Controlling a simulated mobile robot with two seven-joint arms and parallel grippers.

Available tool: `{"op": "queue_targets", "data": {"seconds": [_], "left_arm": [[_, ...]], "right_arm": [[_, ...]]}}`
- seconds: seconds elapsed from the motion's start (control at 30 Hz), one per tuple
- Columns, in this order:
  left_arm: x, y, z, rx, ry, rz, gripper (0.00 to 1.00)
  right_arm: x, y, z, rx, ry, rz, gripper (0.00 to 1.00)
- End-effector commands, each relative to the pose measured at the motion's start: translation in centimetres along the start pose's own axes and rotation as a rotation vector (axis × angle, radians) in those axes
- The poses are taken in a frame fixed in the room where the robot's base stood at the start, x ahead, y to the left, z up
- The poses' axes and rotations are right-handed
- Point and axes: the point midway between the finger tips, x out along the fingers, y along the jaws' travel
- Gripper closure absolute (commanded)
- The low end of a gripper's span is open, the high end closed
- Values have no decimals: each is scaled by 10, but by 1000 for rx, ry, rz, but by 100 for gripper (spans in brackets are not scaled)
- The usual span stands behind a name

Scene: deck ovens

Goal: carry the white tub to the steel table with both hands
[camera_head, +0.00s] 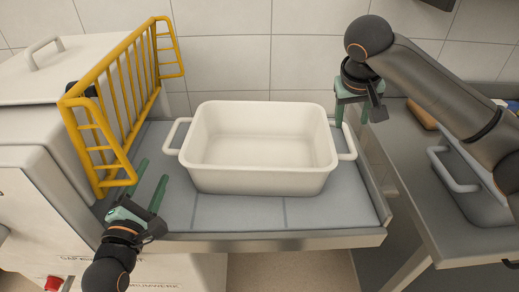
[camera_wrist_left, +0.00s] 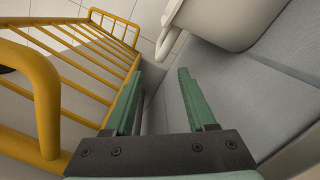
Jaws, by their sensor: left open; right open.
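The white tub (camera_head: 258,180) is empty and stands upright on a grey surface, with a loop handle at each side. Its left handle (camera_head: 176,136) and right handle (camera_head: 347,142) are free. My left gripper (camera_head: 150,178) is open and empty, in front of and left of the tub, apart from the left handle. In the left wrist view its green fingers (camera_wrist_left: 156,95) are spread, with the tub (camera_wrist_left: 225,18) beyond them at the upper right. My right gripper (camera_head: 356,112) is open above and behind the right handle; I cannot tell whether it touches the handle.
A yellow rail guard (camera_head: 120,95) stands close to the left of the tub and of my left gripper; it also fills the left of the left wrist view (camera_wrist_left: 45,110). The grey surface (camera_head: 240,214) has a raised right edge. A steel table (camera_head: 415,165) stands at the right, with a metal handle (camera_head: 455,170) showing.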

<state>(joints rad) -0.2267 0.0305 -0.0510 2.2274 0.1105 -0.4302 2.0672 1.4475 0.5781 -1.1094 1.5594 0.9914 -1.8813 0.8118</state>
Motion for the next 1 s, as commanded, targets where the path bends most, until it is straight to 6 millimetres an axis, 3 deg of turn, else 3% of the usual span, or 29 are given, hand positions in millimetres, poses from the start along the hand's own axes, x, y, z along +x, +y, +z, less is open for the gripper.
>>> {"op": "queue_targets", "data": {"seconds": [0.17,0.6,0.8,1.0], "left_arm": [[21,1,0,2,-1,1,44],[99,1,1,2,-2,2,44],[118,0,0,1,-1,0,44],[122,0,0,0,0,0,44]], "right_arm": [[22,1,1,2,-5,3,45],[99,1,1,1,-4,3,45],[118,1,0,0,-2,2,45],[122,0,0,0,0,1,45]]}}
